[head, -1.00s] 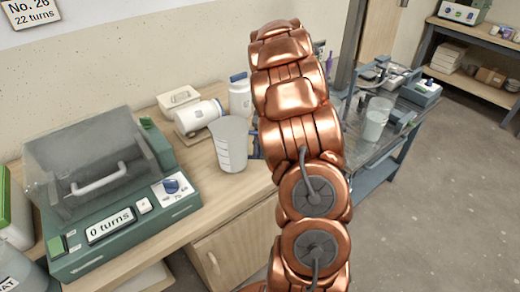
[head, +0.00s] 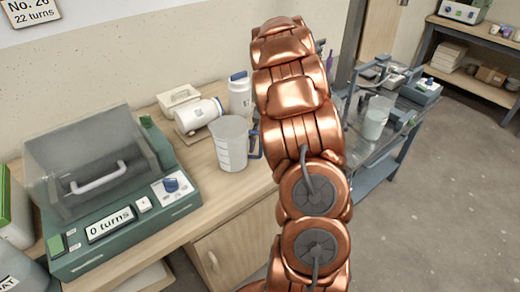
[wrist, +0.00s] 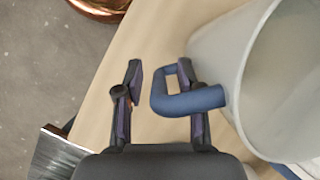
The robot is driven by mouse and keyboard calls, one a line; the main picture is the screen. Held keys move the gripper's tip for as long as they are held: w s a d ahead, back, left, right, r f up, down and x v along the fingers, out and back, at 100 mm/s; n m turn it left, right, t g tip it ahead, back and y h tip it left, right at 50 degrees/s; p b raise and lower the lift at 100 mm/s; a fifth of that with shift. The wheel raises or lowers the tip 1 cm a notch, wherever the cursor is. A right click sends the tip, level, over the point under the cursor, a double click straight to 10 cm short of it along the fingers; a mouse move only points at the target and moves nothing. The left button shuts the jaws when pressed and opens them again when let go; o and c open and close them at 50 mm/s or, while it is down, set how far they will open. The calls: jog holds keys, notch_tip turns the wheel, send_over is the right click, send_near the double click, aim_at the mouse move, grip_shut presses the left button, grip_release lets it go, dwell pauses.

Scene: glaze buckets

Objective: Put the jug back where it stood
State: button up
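The jug (head: 231,150), translucent white with measuring marks and a blue handle (head: 254,145), stands upright on the wooden bench, right of the green machine. In the wrist view the jug (wrist: 260,60) fills the right side, its handle (wrist: 185,102) pointing left. My gripper (wrist: 160,85) is open there. The handle's outer bar lies between the two fingers with gaps to both. The right finger appears to sit in the handle's loop, partly covered by it. In the head view my copper arm hides the gripper.
The green machine (head: 110,220) with a clear lid stands left on the bench. A tipped white bottle (head: 198,114) and an upright one (head: 240,95) are behind the jug. A grey cart (head: 362,145) bearing a bucket (head: 376,118) stands right. Floor at right is clear.

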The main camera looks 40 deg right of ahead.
jog(key=v, duration=1.1)
jog(key=s+a+r+n+h, duration=0.1)
jog(key=s+a+n, duration=0.15)
jog(key=a, duration=0.75)
jog(key=s+a+r+n+h, duration=0.15)
jog(key=s+a, duration=0.25)
jog(key=a, duration=0.5)
jog(key=s+a+f+n+h, duration=0.1)
jog(key=s+a+f+n, duration=0.2)
jog(key=s+a, duration=0.3)
jog(key=s+a+f+n+h, duration=0.1)
jog(key=s+a+f+n, duration=0.2)
jog(key=s, duration=1)
jog(key=a+n, duration=0.2)
jog(key=a, duration=0.1)
jog(key=shift+p, duration=0.3)
